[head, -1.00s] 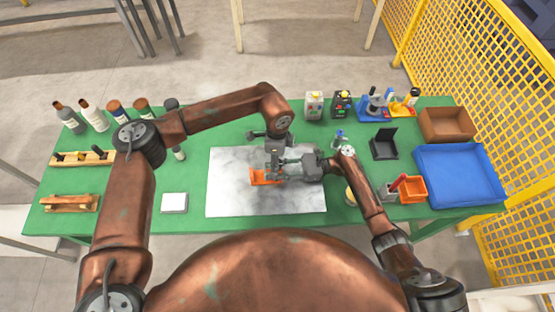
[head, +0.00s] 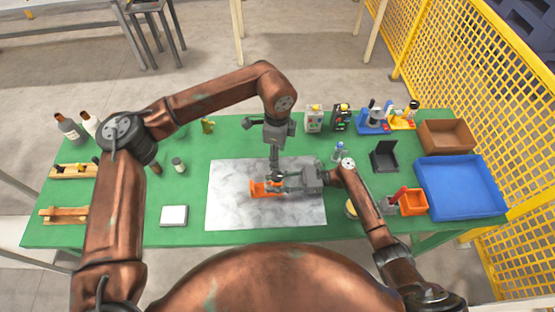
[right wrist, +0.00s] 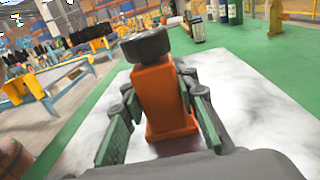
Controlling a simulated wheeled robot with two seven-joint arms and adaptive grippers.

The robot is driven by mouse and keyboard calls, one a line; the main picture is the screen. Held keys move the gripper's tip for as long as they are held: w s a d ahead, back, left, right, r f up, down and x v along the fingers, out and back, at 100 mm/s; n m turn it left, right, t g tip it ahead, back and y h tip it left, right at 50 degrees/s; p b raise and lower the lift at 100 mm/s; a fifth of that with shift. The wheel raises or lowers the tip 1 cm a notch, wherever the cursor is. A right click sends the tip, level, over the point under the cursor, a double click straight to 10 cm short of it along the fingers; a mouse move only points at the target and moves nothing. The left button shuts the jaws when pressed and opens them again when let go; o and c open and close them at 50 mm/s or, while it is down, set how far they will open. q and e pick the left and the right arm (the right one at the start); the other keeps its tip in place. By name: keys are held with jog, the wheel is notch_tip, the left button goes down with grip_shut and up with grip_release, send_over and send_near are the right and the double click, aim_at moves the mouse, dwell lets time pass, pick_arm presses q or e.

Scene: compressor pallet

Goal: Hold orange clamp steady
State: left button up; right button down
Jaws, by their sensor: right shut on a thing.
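The orange clamp (head: 257,189) stands on the grey-white marbled mat (head: 230,205) near the middle of the table. In the right wrist view the clamp (right wrist: 160,95) is upright between the fingers of my right gripper (right wrist: 158,108), with a dark round piece on its top. In the head view my right gripper (head: 281,184) comes in from the right and is shut on the clamp. My left gripper (head: 274,165) points down just above the clamp; its fingers are too small to tell whether they are open, or whether they touch it.
A blue tray (head: 459,211), brown box (head: 446,136) and orange bin (head: 413,202) are at the right. A white square pad (head: 174,215) lies left of the mat. Bottles (head: 68,128) stand back left. The mat's front part is clear.

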dwell(0.3)
jog(key=c, duration=1.4)
grip_release()
jog(key=shift+c, duration=0.2)
